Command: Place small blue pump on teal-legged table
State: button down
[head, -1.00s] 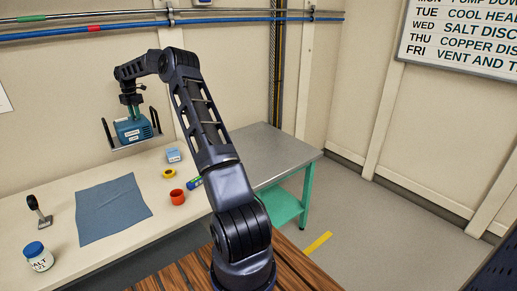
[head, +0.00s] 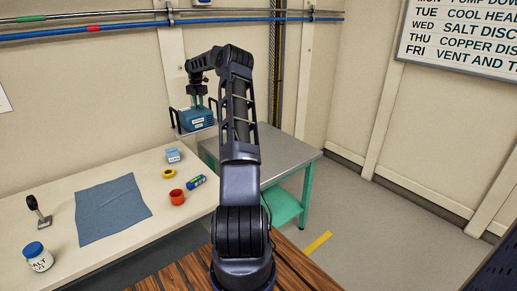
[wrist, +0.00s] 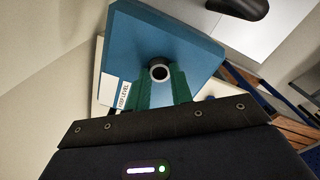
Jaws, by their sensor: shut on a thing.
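The small blue pump (head: 197,118) hangs in the air from my gripper (head: 198,103), which is shut on it. In the wrist view the pump (wrist: 150,50) fills the upper middle, with a white label and a round port between the green fingers of my gripper (wrist: 160,80). A grey plate with dark handles shows around the pump's base. The teal-legged table (head: 285,152) has a bare grey top; in the head view the pump appears in front of its back left corner. The height gap cannot be told exactly.
The cream bench (head: 70,185) at left holds a blue cloth (head: 110,208), a salt jar (head: 38,256), a red cup (head: 177,197), a yellow ring (head: 168,173), a blue-green cylinder (head: 196,182) and a light blue box (head: 173,155). Pipes (head: 120,27) run along the back wall.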

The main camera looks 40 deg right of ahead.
jog(key=s+d, duration=0.8)
jog(key=d, duration=0.4)
jog(key=s+d, duration=0.8)
jog(key=d, duration=0.4)
jog(key=s+d, duration=0.8)
jog(key=d, duration=0.3)
notch_tip(320, 180, down, 20)
jog(key=shift+d+r, duration=0.15)
jog(key=shift+d, duration=0.05)
jog(key=shift+s, duration=0.1)
jog(key=c, duration=1.2)
grip_release()
jog(key=shift+c, duration=0.2)
